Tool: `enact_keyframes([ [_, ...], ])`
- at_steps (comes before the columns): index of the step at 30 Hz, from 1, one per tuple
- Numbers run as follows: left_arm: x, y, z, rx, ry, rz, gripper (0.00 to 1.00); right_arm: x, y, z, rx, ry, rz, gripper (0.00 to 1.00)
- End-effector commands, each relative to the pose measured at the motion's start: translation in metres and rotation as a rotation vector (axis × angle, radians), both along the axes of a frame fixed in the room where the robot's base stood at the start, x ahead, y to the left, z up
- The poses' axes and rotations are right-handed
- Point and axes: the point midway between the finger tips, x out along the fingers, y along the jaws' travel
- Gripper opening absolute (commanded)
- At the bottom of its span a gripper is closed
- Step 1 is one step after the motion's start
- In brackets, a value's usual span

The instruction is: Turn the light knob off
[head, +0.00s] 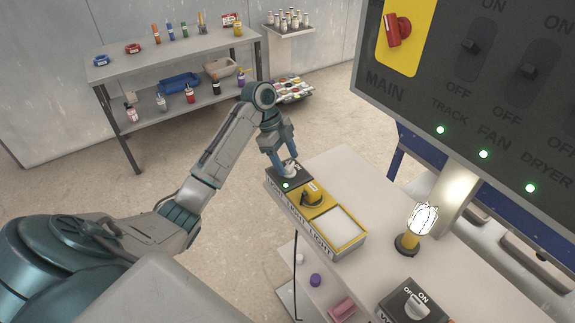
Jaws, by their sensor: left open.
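A control box (328,249) with lettering that reads LIGHT along its side sits at the left edge of the white bench. Its dark end carries a small pale knob (290,169) and a lit green lamp (286,185). My right gripper is not in view.
A glowing caged lamp (420,219) stands on the bench (375,200). A second box with an OFF/ON knob (414,306) is at the front. A large panel (470,90) with switches overhangs the right. A shelf (180,55) with bottles stands at the back left.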

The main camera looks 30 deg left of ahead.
Motion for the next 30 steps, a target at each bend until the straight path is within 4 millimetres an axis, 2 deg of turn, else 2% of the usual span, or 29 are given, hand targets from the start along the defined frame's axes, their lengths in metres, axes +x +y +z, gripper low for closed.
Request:
enact_keyframes([
  [2, 0.0005, -0.0031, -0.0031, -0.001, 0.0, 0.001, 0.62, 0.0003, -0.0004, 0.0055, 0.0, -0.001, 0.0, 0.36],
  [13, 0.0008, -0.0049, -0.0103, 0.001, -0.002, 0.0, 0.62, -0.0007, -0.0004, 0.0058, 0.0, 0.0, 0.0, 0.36],
  [14, 0.0008, -0.0049, -0.0102, 0.001, -0.002, 0.0, 0.58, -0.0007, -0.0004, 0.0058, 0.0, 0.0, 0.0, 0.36],
  [20, 0.0009, -0.0048, -0.01, 0.001, -0.002, 0.0, 0.19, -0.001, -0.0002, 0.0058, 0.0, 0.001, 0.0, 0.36],
  [30, 0.0003, -0.0049, -0.0078, 0.001, -0.002, 0.039, 0.17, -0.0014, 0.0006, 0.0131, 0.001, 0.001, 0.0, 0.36],
])
